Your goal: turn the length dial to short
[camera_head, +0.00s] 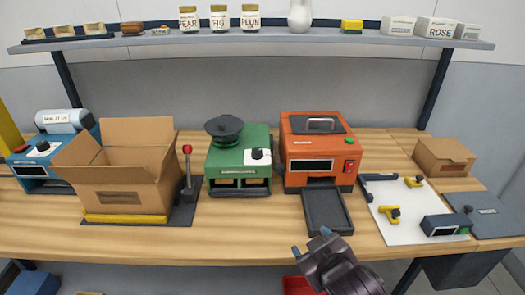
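A blue machine (35,172) with a pale roll on top stands at the far left of the bench. A dark knob (43,146) sits on a white plate on its sloped face; any lettering is too small to read. A green machine (228,160) in the middle also has a dark knob (257,154) on a white plate. I cannot tell from labels which knob is the length dial. My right gripper (311,241) is over the bench's front edge, by the orange machine's tray, its blue-tipped fingers apart and empty. My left gripper is not in view.
An open cardboard box (125,190) stands between the blue and green machines, with a red-knobbed lever (187,165) beside it. An orange machine (312,135) with a dark tray (327,211) is right of the green one. A white board (412,212) lies farther right.

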